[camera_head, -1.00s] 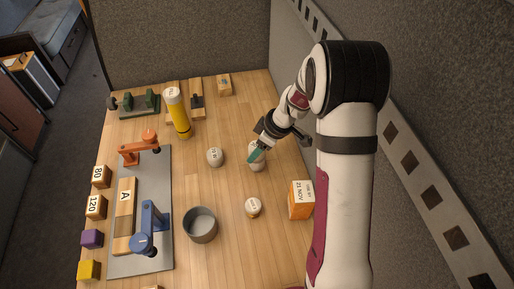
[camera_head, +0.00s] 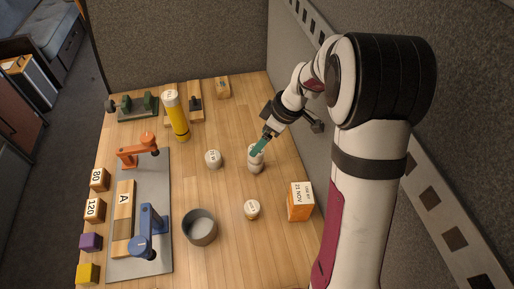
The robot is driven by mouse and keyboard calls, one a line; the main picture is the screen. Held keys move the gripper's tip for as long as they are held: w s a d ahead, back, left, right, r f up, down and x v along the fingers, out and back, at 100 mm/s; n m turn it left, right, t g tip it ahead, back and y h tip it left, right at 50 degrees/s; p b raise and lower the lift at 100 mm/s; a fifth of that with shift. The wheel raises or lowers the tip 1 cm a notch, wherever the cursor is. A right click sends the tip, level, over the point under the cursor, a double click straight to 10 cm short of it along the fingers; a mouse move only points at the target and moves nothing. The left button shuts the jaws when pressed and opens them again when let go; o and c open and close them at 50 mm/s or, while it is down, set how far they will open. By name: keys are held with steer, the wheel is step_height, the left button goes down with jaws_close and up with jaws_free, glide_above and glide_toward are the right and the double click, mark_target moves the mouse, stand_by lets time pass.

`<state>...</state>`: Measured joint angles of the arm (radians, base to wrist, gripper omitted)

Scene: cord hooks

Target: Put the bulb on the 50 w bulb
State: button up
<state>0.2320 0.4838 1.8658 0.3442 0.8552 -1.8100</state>
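Three pale, round-topped bulbs stand on the wooden table. One bulb (camera_head: 213,159) is left of my gripper, one bulb (camera_head: 251,209) is nearer the front, and one bulb (camera_head: 255,167) is right below my gripper. Each seems to carry a small label, but the wattage is too small to read. My gripper (camera_head: 258,150) reaches in from the upper right, its teal fingertips at the top of the third bulb. I cannot tell whether the fingers are closed on it. That bulb looks tall, and I cannot tell whether it is one piece or two stacked.
A grey bowl (camera_head: 199,228) stands front left of the bulbs, and an orange-white box (camera_head: 300,201) to the right. A yellow cylinder (camera_head: 176,117) stands behind. A grey plate (camera_head: 160,187) with orange and blue clamps lies left. Clear table surrounds the left bulb.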

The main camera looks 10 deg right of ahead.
step_height(320, 180, up, 5)
steer(key=s+a+r+m+g, duration=0.1)
steer(key=s+a+r+m, duration=0.2)
steer(key=s, duration=0.5)
steer(key=s+a+r+m+g, duration=0.1)
steer(key=s+a+r+m, duration=0.1)
steer(key=s+m, duration=0.4)
steer(key=s+f+m+h, duration=0.1)
steer(key=s+m, duration=0.6)
steer(key=s, duration=0.8)
steer(key=shift+s+g+h, duration=0.3)
steer(key=shift+g+h, duration=0.1)
steer(key=shift+h, duration=0.1)
